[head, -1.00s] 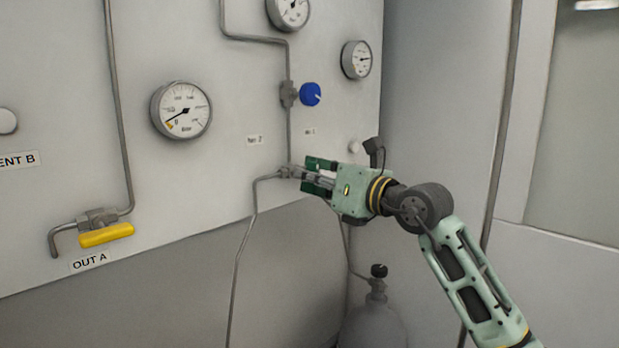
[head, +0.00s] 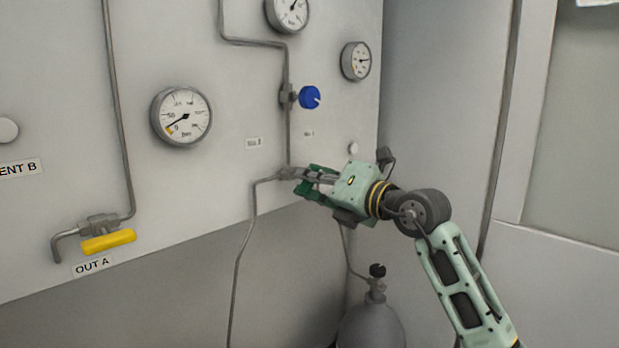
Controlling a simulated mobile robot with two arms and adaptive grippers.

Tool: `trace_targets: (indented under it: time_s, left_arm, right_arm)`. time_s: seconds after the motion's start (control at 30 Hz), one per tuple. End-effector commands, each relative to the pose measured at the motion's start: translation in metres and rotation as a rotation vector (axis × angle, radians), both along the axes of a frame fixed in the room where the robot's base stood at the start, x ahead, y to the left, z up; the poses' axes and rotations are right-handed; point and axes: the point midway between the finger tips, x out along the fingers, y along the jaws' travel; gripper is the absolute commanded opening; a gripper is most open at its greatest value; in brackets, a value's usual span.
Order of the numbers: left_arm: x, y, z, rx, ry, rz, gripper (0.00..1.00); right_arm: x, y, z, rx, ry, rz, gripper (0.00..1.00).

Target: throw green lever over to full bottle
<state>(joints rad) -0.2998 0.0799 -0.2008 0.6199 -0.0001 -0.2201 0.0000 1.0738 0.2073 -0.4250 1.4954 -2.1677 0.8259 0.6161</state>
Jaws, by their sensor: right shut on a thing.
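My right gripper (head: 308,182) is at the small valve (head: 287,173) low on the right of the panel. It is shut on the green lever (head: 304,190), which is largely covered by the fingers, so its exact angle is hard to tell. A thin pipe runs from the valve to the left and down, and another drops behind my gripper to a grey gas bottle (head: 371,327) with a black knob, standing below. Only this one bottle is in view. My left gripper is not in view.
A blue knob (head: 309,97) sits above my gripper, with gauges (head: 181,115) around it. A yellow lever (head: 108,241) marked OUT A is at the lower left. A plain wall (head: 440,110) stands close on the right.

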Motion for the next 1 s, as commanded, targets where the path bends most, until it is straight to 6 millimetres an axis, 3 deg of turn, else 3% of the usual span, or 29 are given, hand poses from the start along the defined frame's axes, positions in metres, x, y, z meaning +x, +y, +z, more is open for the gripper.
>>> trace_targets:
  time_s: [0.37,0.4,0.6,1.0]
  left_arm:
    - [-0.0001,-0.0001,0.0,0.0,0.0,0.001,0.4]
    - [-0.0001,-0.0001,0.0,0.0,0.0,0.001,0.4]
    - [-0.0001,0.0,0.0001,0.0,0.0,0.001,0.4]
    - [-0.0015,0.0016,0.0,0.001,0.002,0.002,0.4]
  right_arm:
    - [0.0,0.0001,-0.0011,0.006,0.007,0.001,0.0]
    - [0.0,0.0001,-0.0011,0.006,0.007,0.001,0.12]
    - [0.0001,0.0001,-0.0007,0.004,0.005,0.001,0.29]
    - [-0.0041,-0.0061,-0.0006,0.004,0.004,-0.001,0.29]
